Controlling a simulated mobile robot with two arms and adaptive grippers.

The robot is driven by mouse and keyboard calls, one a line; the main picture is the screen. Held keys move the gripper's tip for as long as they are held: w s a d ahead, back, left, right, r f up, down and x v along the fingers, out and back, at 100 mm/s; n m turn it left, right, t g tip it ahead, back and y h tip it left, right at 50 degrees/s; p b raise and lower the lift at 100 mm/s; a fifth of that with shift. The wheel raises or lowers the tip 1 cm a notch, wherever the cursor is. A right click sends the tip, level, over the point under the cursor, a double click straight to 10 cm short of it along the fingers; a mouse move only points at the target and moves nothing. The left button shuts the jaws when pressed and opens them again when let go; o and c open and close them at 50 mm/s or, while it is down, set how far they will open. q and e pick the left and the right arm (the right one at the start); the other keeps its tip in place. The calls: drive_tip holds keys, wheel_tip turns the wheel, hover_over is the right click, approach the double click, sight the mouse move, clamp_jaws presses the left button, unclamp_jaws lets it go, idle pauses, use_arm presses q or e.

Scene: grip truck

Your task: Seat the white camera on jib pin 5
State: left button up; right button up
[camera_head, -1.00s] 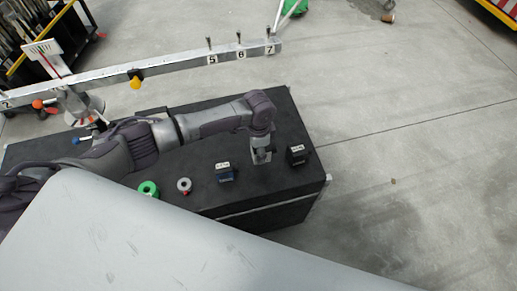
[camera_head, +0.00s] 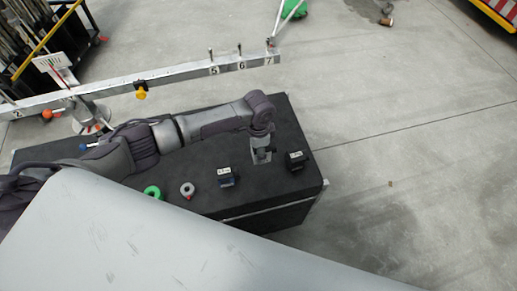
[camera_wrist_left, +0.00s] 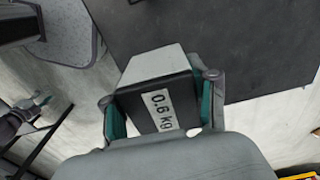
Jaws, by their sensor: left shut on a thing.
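My left gripper (camera_head: 260,152) is low over the black bench top (camera_head: 210,150). In the left wrist view it (camera_wrist_left: 160,108) is shut on a block with a pale grey-white body (camera_wrist_left: 160,64) and a dark face labelled "0.6 kg", apparently the white camera. In the head view the gripper and wrist largely hide it. The grey jib beam (camera_head: 175,76) runs across behind the arm, with upright pins near its right end. Pin 5 (camera_head: 211,54) stands above the label "5", left of pins 6 and 7, apart from the gripper. My right gripper is out of view.
Dark blocks with white labels stand on the bench left (camera_head: 228,177) and right (camera_head: 296,160) of the gripper. A green ring (camera_head: 152,192) and a grey ring (camera_head: 187,189) lie further left. A yellow weight (camera_head: 141,92) hangs on the beam. The floor at right is largely clear.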

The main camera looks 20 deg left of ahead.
use_arm(q)
drive_tip(key=shift+r+p, duration=1.55)
drive_tip(key=shift+r, duration=0.15)
